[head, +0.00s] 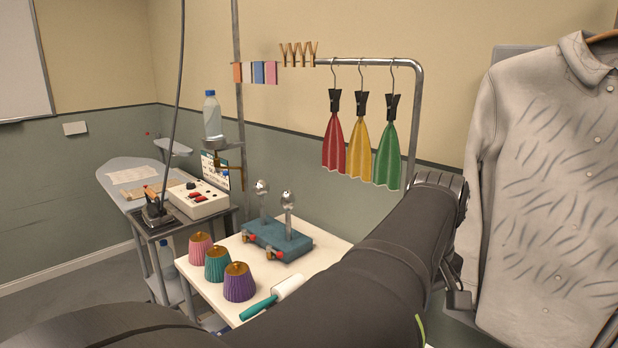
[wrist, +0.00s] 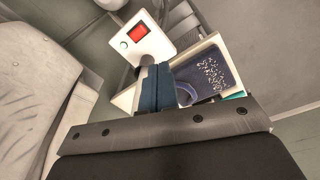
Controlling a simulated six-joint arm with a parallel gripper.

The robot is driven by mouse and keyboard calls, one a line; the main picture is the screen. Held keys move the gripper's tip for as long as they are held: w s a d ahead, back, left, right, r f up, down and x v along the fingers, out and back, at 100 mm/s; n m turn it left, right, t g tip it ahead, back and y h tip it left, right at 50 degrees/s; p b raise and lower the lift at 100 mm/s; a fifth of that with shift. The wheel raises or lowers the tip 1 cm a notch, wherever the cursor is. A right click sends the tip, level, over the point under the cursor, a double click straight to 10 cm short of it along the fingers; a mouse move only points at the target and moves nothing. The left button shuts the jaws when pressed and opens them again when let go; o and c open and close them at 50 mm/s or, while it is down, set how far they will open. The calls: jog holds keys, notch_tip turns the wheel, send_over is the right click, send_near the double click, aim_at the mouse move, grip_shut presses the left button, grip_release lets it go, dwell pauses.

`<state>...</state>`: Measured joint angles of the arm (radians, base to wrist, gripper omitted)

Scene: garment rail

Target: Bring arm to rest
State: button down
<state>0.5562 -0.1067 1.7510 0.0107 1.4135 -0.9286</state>
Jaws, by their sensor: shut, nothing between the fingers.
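My arm (head: 375,265) reaches from the bottom of the head view up and to the right, its bent joint in front of the lower part of the grey shirt. In the head view I cannot make out my fingertips. In the wrist view, my gripper (wrist: 157,84) shows as two dark blue fingers side by side. They are shut with nothing between them. Beyond them are a white box with a red display (wrist: 138,38) and an open pale tray (wrist: 212,42) with dark blue speckled material inside.
A grey shirt (head: 560,180) hangs close to my arm at right. Red (head: 334,140), yellow (head: 361,150) and green (head: 388,158) cloths hang clipped on the rail (head: 415,95). A white table (head: 325,240) holds pleated cups (head: 238,282), a teal stand (head: 277,240) and a roller (head: 287,287).

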jog(key=shift+s+a+f+m, duration=0.3)
jog(key=shift+s+a+f, duration=0.05)
jog(key=shift+s+a, duration=0.05)
